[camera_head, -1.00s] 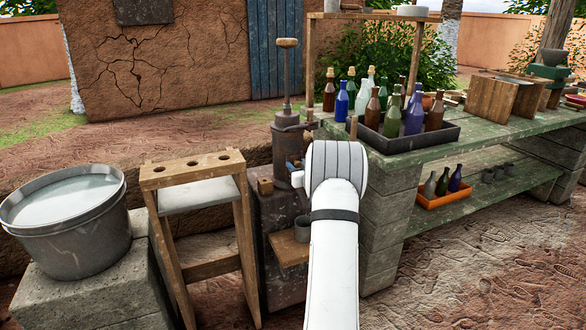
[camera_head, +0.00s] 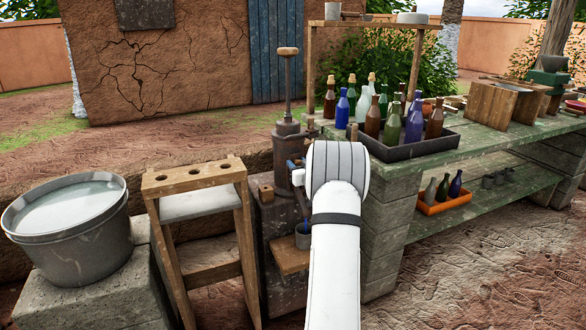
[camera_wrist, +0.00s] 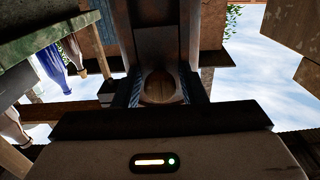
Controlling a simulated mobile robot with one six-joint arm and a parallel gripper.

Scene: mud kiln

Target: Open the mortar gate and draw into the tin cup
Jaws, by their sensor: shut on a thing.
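A dark metal mortar cylinder (camera_head: 286,150) with a tall plunger rod and wooden handle stands on a dark block beside the bench. A small blue part shows on its side, next to my arm. The tin cup (camera_head: 304,242) sits on a small wooden ledge (camera_head: 288,262) below, partly hidden by my arm. Blue shows inside the cup. In the wrist view, my gripper (camera_wrist: 161,82) is shut on a rounded wooden piece, seemingly the gate handle (camera_wrist: 161,91), between its blue-edged fingers. My arm hides the gripper and gate in the head view.
A tray of bottles (camera_head: 447,141) stands on the green bench right of my arm. An orange tray (camera_head: 430,209) is on the lower shelf. A wooden stand (camera_head: 193,178) and a large grey tub (camera_head: 75,250) are on the left.

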